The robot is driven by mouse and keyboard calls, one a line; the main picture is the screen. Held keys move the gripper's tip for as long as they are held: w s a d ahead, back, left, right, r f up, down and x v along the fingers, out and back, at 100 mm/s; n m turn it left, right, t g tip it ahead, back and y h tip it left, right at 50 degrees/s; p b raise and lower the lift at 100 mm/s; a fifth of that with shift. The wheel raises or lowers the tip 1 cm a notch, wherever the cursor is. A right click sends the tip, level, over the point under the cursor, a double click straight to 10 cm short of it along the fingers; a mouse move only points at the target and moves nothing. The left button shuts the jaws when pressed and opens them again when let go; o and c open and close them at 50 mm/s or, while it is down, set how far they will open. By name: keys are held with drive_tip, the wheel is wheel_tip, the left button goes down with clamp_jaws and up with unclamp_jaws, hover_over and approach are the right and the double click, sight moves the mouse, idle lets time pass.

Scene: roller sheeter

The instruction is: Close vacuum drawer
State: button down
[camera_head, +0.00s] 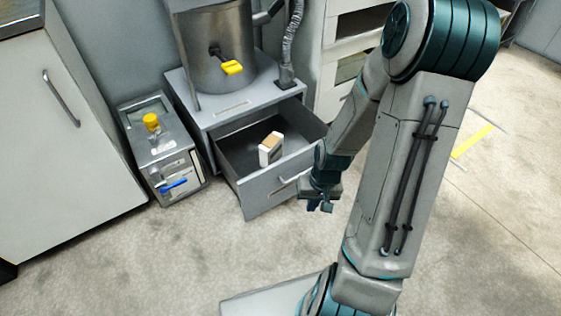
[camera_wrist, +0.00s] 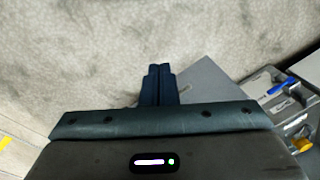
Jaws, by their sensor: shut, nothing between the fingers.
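The grey vacuum drawer (camera_head: 262,193) stands pulled open from the cabinet under a metal vessel in the head view. A bar handle is on its front, partly hidden by my arm. A small white and tan box (camera_head: 271,149) sits inside the drawer. My gripper (camera_head: 320,205) is just right of the drawer front, pointing down, shut and empty. Its closed fingers (camera_wrist: 158,82) also show in the wrist view, with a grey panel (camera_wrist: 205,88), likely the drawer front, close to their right. Whether the fingers touch it I cannot tell.
A small metal unit (camera_head: 165,160) with a yellow knob and blue lever stands on the floor left of the drawer. A white cabinet (camera_head: 60,150) is at the far left. Open floor (camera_head: 150,260) lies in front of the drawer.

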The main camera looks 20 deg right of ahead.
wheel_tip(320, 180, down, 6)
drive_tip(key=m+t+y, duration=0.1)
drive_tip(key=m+y, duration=0.1)
drive_tip(key=m+t+p, duration=0.2)
drive_tip(key=m+t, duration=0.8)
approach(278, 165)
drive_tip(key=b+x, duration=0.1)
drive_tip(key=x, duration=0.1)
drive_tip(key=b+x, duration=0.1)
drive_tip(key=b, duration=0.1)
drive_tip(key=f+b+x, duration=0.1)
drive_tip(key=x, duration=0.1)
drive_tip(key=shift+f, duration=0.15)
drive_tip(key=shift+w+a+b, duration=0.1)
drive_tip(key=shift+w+b, duration=0.2)
drive_tip(key=shift+w, duration=0.2)
